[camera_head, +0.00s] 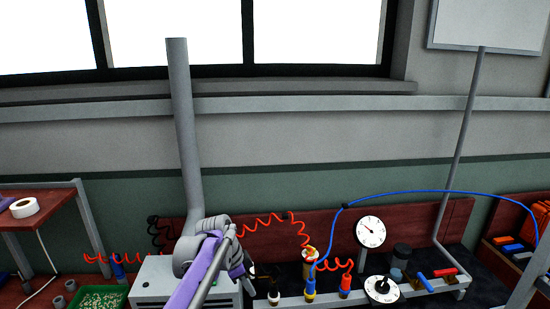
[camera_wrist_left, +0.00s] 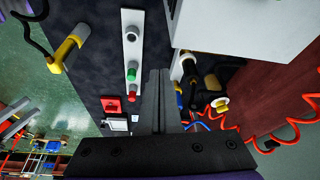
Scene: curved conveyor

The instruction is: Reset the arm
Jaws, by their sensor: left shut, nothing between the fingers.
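My left arm (camera_head: 200,273), purple and grey, reaches up from the bottom of the head view in front of a light grey box (camera_head: 150,282). In the left wrist view my left gripper (camera_wrist_left: 160,73) has its two dark fingers together, with nothing between them. The fingers point toward a dark bench surface with a light panel of buttons (camera_wrist_left: 132,50) to their left. My right gripper is in neither view.
Red coiled hoses (camera_head: 280,222), a blue hose (camera_head: 420,191), round dials (camera_head: 370,232) and several bottle-like fittings crowd the bench. A grey vertical pipe (camera_head: 183,120) rises behind my arm. A green tray (camera_head: 98,299) sits at lower left.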

